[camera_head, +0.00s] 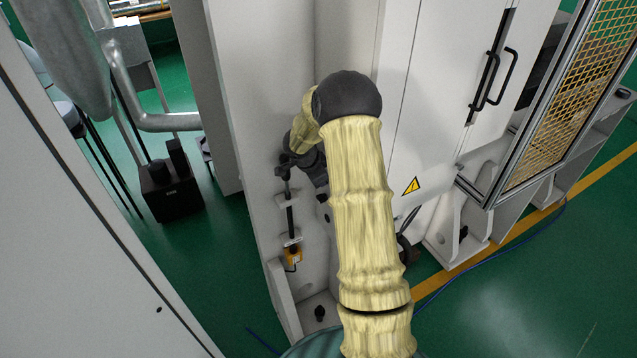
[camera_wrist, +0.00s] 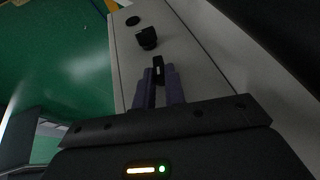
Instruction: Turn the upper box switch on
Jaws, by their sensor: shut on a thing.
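In the wrist view, a small black upright piece, seemingly a switch handle (camera_wrist: 158,68), stands between the two fingers of my gripper (camera_wrist: 160,84). The fingers are shut on it. It sits at a light grey panel (camera_wrist: 193,55); the fingers hide its base, so I cannot tell which way it is turned. In the head view, my gripper (camera_head: 285,167) is a dark shape at the white cabinet, partly hidden by my arm.
A tall white cabinet (camera_head: 430,110) with black handles stands on the right. Below my gripper a dark rod (camera_head: 290,215) runs down to a small orange part (camera_head: 292,256). A mesh guard (camera_head: 565,100) is far right. Green floor (camera_head: 500,300) is open at lower right.

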